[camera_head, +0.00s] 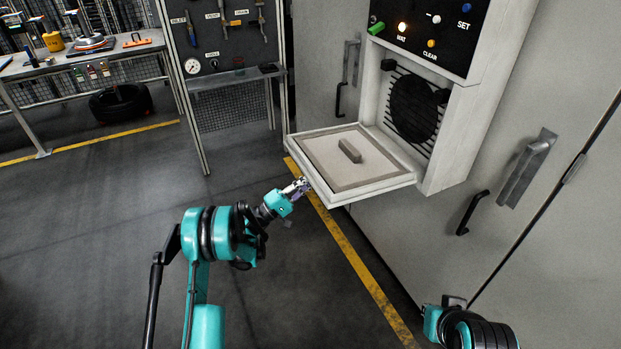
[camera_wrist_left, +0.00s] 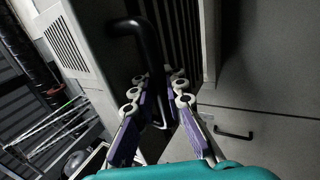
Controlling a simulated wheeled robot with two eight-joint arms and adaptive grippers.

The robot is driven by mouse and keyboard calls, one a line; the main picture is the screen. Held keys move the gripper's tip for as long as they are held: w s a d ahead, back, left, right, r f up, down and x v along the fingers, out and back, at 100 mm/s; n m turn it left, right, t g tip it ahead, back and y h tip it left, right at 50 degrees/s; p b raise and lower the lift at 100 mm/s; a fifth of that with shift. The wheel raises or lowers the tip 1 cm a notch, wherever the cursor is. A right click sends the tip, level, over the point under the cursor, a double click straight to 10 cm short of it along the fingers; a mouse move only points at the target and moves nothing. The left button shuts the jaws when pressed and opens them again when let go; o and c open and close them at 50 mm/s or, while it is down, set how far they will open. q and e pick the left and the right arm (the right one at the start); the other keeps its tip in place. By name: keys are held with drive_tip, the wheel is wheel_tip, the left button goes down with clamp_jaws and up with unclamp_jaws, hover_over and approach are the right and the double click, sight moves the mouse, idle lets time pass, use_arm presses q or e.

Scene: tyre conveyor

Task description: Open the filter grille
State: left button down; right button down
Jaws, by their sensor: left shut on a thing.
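The filter grille (camera_head: 327,195) is a pale framed panel folded down to roughly level, its lower edge at the cabinet opening. Its upturned inner face carries a small grey block (camera_head: 349,151). My left gripper (camera_head: 298,187) is at the panel's outer edge. In the left wrist view, its purple-padded fingers (camera_wrist_left: 163,118) are closed around a black bar handle (camera_wrist_left: 148,45), with dark slats behind it. The exact finger contact is partly hidden. Part of my right arm shows at the bottom right, but its fingers do not.
Behind the panel, the recess holds a dark round disc (camera_head: 414,108) before black slots. A control box (camera_head: 430,30) with lights and buttons sits above. Cabinet doors with a black handle (camera_head: 472,213) stand right. A tool board (camera_head: 228,50) and workbench (camera_head: 80,62) stand behind. Floor at left is clear.

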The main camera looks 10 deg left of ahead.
use_arm(q)
drive_tip(key=shift+a+f, duration=0.1)
drive_tip(key=shift+f, duration=0.2)
drive_tip(key=c, duration=1.8)
unclamp_jaws()
drive_tip(key=shift+s+a, duration=0.1)
drive_tip(key=shift+s, duration=0.05)
drive_tip(key=shift+o, duration=0.2)
drive_tip(key=v, duration=1.1)
drive_tip(key=shift+s+a+f, duration=0.2)
drive_tip(key=shift+s+a, duration=0.05)
drive_tip(key=shift+a, duration=0.15)
